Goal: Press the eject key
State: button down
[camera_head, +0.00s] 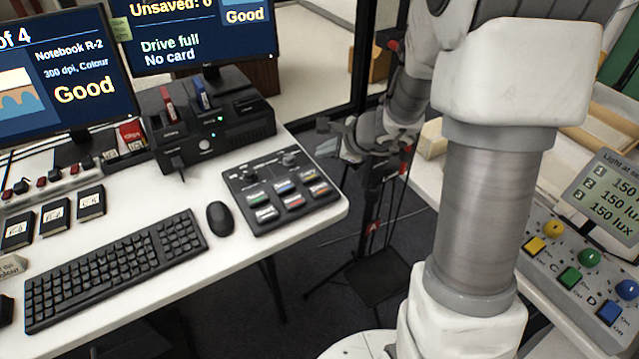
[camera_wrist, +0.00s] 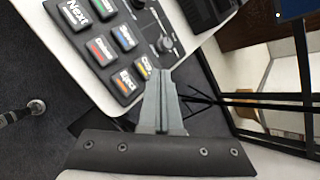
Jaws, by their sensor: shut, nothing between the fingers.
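The eject key (camera_wrist: 126,82) is a pale key with an orange strip, labelled "Eject", at the near corner of a dark key panel in the wrist view. In the head view it is the front right key (camera_head: 319,190) of the panel (camera_head: 240,183) on the white desk. My gripper (camera_head: 328,147) is beyond the panel's right end in the head view. In the wrist view its grey fingers (camera_wrist: 160,74) are together and empty, with their tips just right of the Eject and Crop keys. I cannot tell their height above the panel; no contact with the eject key shows.
Other keys surround the eject key, with knobs behind. A mouse (camera_head: 220,218) and keyboard (camera_head: 115,268) lie left of the panel. A black card reader (camera_head: 235,125) and monitors stand behind. A tripod (camera_head: 372,225) stands beyond the desk edge. A second button panel (camera_head: 550,275) is at right.

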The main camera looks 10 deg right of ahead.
jog(key=shift+f, duration=0.1)
dwell(0.3)
jog(key=b, duration=0.6)
send_over(324, 191)
notch_tip(324, 191, down, 7)
jog(key=shift+w, duration=0.1)
jog(key=shift+f+b, duration=0.8)
jog(key=shift+b, duration=0.15)
jog(key=shift+f, duration=0.15)
dwell(0.8)
jog(key=shift+f+b, duration=0.3)
jog(key=shift+b, duration=0.35)
jog(key=shift+f+b, duration=0.5)
jog(key=shift+b, duration=0.1)
dwell(0.4)
jog(key=shift+r, duration=0.1)
jog(key=shift+r+p, duration=0.65)
jog(key=shift+r, duration=0.2)
